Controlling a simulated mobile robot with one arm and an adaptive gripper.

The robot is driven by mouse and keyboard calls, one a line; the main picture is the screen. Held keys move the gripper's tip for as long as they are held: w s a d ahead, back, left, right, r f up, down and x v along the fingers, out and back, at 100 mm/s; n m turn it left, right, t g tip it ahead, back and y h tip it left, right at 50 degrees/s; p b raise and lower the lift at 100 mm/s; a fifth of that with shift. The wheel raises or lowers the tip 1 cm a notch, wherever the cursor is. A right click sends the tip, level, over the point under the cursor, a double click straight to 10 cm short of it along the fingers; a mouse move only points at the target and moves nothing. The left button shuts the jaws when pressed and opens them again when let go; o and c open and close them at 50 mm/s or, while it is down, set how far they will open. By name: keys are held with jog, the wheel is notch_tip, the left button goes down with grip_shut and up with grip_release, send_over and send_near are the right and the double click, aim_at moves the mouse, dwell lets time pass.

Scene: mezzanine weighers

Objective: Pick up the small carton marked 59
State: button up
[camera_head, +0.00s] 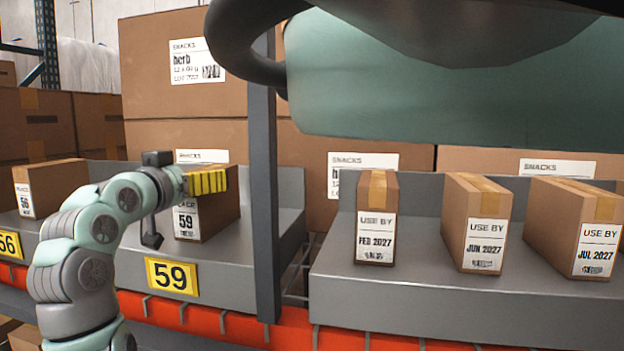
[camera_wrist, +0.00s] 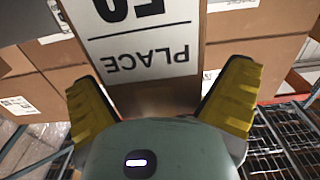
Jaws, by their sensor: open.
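The small brown carton marked 59 (camera_head: 220,212) stands upright on a grey tray behind a yellow 59 tag (camera_head: 172,278). Its white label faces front. My gripper (camera_head: 207,182) is at the carton's upper part, its yellow finger pads covering part of the top. In the wrist view, the carton's label (camera_wrist: 140,42) fills the upper middle, upside down, with "PLACE" readable and the number cut off by the frame. My gripper (camera_wrist: 162,78) is open there, with one yellow finger on each side of the carton. I cannot tell whether either finger touches it.
A carton marked 56 (camera_head: 48,188) stands to the left. A grey post (camera_head: 263,190) rises just right of the 59 carton. Beyond it, a tray (camera_head: 420,310) bears three cartons with USE BY labels. Large SNACKS boxes (camera_head: 190,65) stand behind.

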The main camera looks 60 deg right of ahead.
jog(key=shift+s+d, duration=0.1)
jog(key=shift+c, duration=0.3)
jog(key=c, duration=1.3)
